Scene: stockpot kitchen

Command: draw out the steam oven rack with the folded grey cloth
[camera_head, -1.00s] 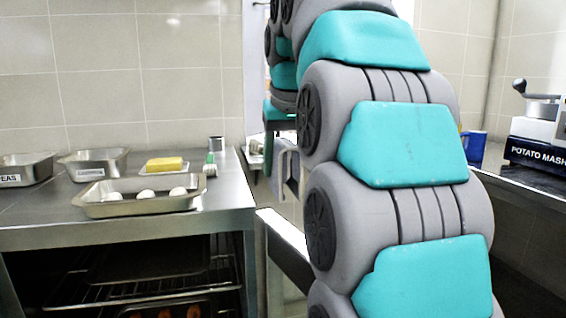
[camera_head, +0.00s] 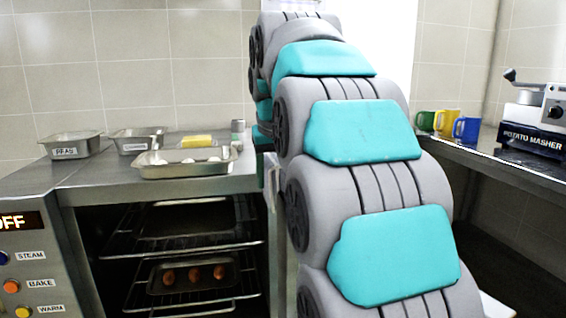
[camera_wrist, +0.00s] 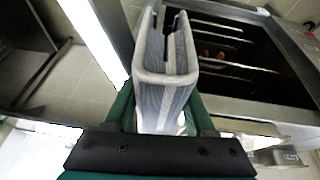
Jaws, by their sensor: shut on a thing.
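My gripper (camera_wrist: 162,122) is shut on the folded grey cloth (camera_wrist: 165,80) in the wrist view. The cloth sticks out ahead of the fingers in upright folds. The steam oven (camera_head: 35,262) is at the left in the head view, its cavity open at the front. Inside are wire racks: an upper rack (camera_head: 115,245) with a dark tray (camera_head: 190,218), and a lower rack (camera_head: 180,306) with a tray holding brown items (camera_head: 194,274). In the wrist view the oven racks (camera_wrist: 235,66) show beyond and right of the cloth, apart from it. My gripper is hidden behind my arm in the head view.
On the steel top above the oven stand a tray of white items (camera_head: 185,171), a yellow block (camera_head: 197,141) and labelled pans (camera_head: 70,146). Mugs (camera_head: 446,122) and a potato masher (camera_head: 535,125) stand on the right counter (camera_head: 500,160).

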